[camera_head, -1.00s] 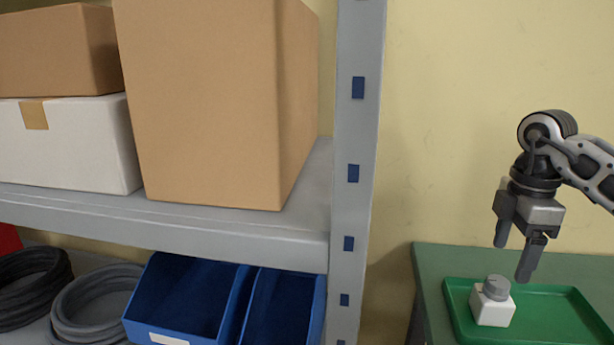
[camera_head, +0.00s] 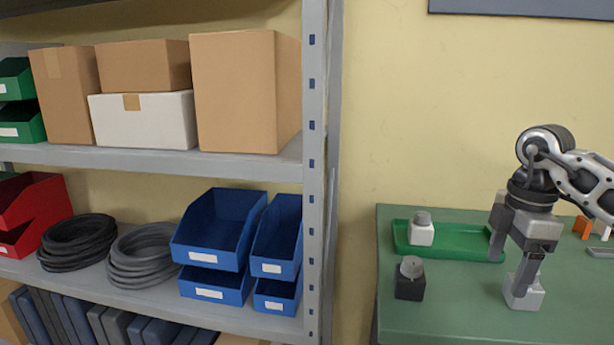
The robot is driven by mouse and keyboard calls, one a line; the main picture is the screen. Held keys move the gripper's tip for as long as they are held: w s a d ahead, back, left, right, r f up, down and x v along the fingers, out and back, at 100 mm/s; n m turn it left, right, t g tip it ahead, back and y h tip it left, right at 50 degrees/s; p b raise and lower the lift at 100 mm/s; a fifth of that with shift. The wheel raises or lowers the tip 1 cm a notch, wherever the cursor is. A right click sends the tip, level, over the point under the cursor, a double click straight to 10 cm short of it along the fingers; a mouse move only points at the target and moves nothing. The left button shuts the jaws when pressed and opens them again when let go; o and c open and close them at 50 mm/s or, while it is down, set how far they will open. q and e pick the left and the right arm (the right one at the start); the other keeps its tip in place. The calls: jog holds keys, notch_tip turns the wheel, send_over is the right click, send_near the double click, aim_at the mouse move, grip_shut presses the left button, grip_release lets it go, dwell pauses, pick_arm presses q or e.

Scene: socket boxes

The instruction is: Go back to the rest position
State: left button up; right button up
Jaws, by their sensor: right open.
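My right gripper (camera_head: 511,262) comes in from the right and hangs over the green table, fingers pointing down. Its fingers are apart with nothing between them. One finger overlaps a white block (camera_head: 526,294) on the table in the picture; I cannot tell whether they touch. A white socket box with a grey round top (camera_head: 421,230) stands in the left part of the green tray (camera_head: 460,244). A black box with a grey round top (camera_head: 410,281) stands on the table in front of the tray. My left gripper is not in view.
The green table (camera_head: 450,318) has free room at its front. Orange and white items (camera_head: 583,227) lie at its right. A grey metal shelf (camera_head: 314,180) at left holds cardboard boxes (camera_head: 247,95), blue bins (camera_head: 222,235), red bins (camera_head: 30,212) and coiled cables (camera_head: 145,255).

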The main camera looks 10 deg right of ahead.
jog(key=a+f+n+g+y, duration=0.1)
jog(key=a+f+n+y, duration=0.3)
jog(key=a, duration=0.6)
jog(key=a+f+n+y, duration=0.3)
jog(key=a+f+y, duration=0.1)
jog(key=a, duration=0.6)
jog(key=s+a+r+m+t+y+p, duration=0.1)
jog(key=s+a+r+t+y, duration=0.15)
jog(key=a+y, duration=0.4)
jog(key=s+a+r+m+t+y+p, duration=0.1)
jog(key=s+a+r+t+y, duration=0.1)
jog(key=a+t+y, duration=0.4)
jog(key=d+f+m+t+h, duration=0.5)
jog(key=f+m+t+h, duration=0.3)
jog(key=m+t+h, duration=0.5)
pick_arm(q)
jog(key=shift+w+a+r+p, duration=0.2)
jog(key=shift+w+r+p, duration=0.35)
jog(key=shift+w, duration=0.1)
pick_arm(e)
jog(key=s+d+f+m+g+h, duration=0.4)
jog(key=s+f+g, duration=0.6)
jog(key=f, duration=0.3)
jog(key=shift+s+m, duration=0.55)
jog(key=shift+m, duration=0.05)
